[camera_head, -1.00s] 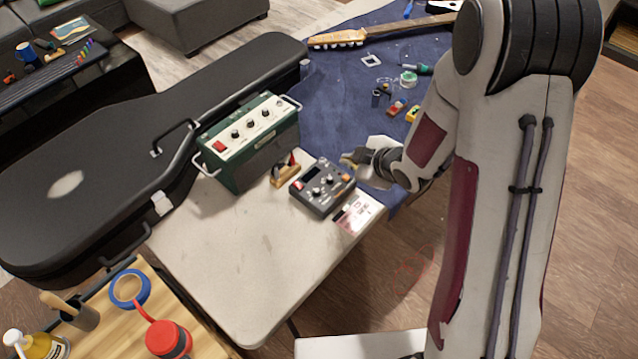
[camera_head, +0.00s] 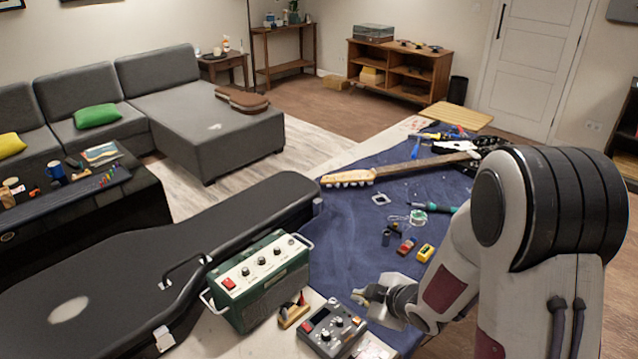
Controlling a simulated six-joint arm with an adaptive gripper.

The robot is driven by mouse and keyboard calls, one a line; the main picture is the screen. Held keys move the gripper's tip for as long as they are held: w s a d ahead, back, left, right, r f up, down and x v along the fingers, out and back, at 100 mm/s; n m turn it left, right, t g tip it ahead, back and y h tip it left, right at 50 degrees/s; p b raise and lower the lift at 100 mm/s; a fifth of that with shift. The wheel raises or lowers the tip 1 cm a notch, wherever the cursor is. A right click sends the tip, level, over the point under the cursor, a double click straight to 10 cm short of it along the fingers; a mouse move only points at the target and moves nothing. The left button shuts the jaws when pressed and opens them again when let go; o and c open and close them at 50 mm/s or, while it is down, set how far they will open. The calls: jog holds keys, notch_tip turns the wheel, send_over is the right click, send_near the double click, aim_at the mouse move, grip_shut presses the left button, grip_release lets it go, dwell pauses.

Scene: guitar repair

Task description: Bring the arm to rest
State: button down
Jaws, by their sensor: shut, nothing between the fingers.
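My gripper (camera_head: 368,294) is at the end of my folded arm (camera_head: 468,262), at the lower right of the head view. It is shut and empty. It hangs close to the right of the dark pedal unit (camera_head: 331,330) with knobs, near the table's right edge. I cannot tell whether it touches the unit. The fingertips are small in this view.
A green amplifier (camera_head: 262,285) and a black guitar case (camera_head: 120,255) lie left of the gripper. A blue cloth (camera_head: 345,240) carries a guitar neck (camera_head: 410,167), a yellow item (camera_head: 425,253) and small tools. Open floor (camera_head: 335,108) lies beyond.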

jog(key=s+d+f+m+g+h, duration=0.3)
jog(key=s+d+f+m, duration=0.1)
jog(key=s+d, duration=0.15)
jog(key=s+d+r+m+g+h, duration=0.2)
jog(key=s+d+r+m, duration=0.2)
jog(key=s+d, duration=0.15)
jog(key=s+a+r+m+t, duration=0.1)
jog(key=s+a+r+m, duration=0.1)
jog(key=s+r, duration=0.7)
jog(key=s+a+r+m+t, duration=0.1)
jog(key=s+a+r+m, duration=0.2)
jog(key=s+r, duration=0.7)
jog(key=shift+s+r+m+y, duration=0.2)
jog(key=shift+r+m+y, duration=0.35)
jog(key=shift+r, duration=0.9)
dwell(1.5)
